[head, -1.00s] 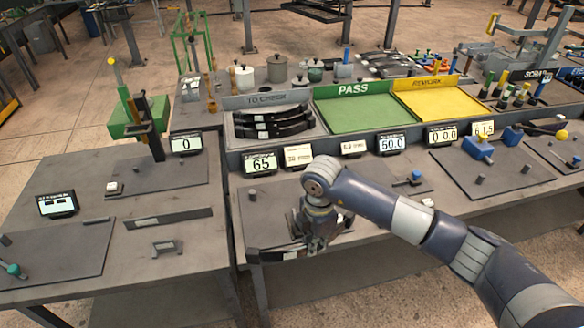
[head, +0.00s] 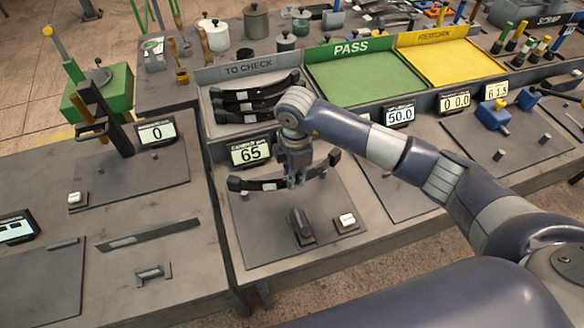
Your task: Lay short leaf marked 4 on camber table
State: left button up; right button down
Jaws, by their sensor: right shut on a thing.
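My right gripper (head: 296,182) is shut on a dark curved leaf (head: 262,185), gripping it near its middle. The leaf lies crosswise, its ends showing to the left and right of the fingers, with a pale label patch left of them. Its number is too small to read. My left gripper is not in view.
A dark block (head: 301,227) and a white button (head: 346,221) stand on the plate's front part. The TO CHECK tray (head: 205,112) behind holds several dark leaves. The green PASS tray (head: 360,78) and yellow REWORK tray (head: 450,62) are empty.

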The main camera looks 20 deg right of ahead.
jog(key=shift+s+f+b, duration=0.15)
jog(key=shift+f+b, duration=0.55)
jog(key=shift+f, duration=0.2)
notch_tip(320, 180, down, 4)
jog(key=b, duration=0.2)
jog(key=shift+r+b, duration=0.2)
jog(key=shift+b, duration=0.1)
jog(key=shift+f+b, duration=0.3)
jog(key=shift+f, duration=0.1)
jog(key=shift+w+f+b, duration=0.2)
jog(key=shift+f+b, duration=0.25)
jog(key=shift+f, duration=0.4)
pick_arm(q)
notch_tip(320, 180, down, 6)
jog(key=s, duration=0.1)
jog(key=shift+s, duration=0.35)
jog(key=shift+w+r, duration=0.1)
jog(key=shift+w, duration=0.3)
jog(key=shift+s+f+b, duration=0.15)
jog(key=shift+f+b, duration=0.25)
pick_arm(e)
jog(key=shift+w, duration=0.5)
